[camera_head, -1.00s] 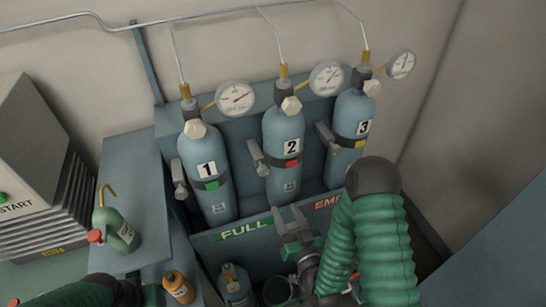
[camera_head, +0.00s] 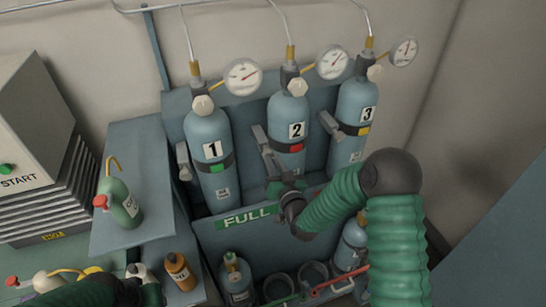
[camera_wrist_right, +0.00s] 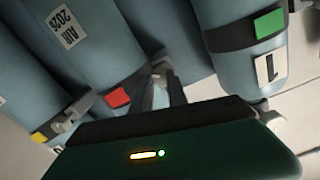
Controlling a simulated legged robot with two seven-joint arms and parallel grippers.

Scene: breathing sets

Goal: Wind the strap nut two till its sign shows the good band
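Cylinder two (camera_head: 289,122) stands in the middle of the rack, held by a dark strap with a red sign (camera_head: 283,148). The grey strap nut two (camera_head: 263,140), with its long handle, is on the strap's left side. My right gripper (camera_head: 277,178) is just below it, in front of cylinder two's lower part. In the right wrist view the red sign (camera_wrist_right: 118,97) lies beside the fingers (camera_wrist_right: 163,92), which are close to the nut's metal; I cannot tell whether they touch or grip it.
Cylinder one (camera_head: 209,150) has a green sign, and cylinder three (camera_head: 353,115) a yellow one. Their strap nuts are close on either side. Pressure gauges hang above. A lower bin (camera_head: 215,240) marked FULL holds small cylinders. A green bottle (camera_head: 120,203) stands on the left ledge.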

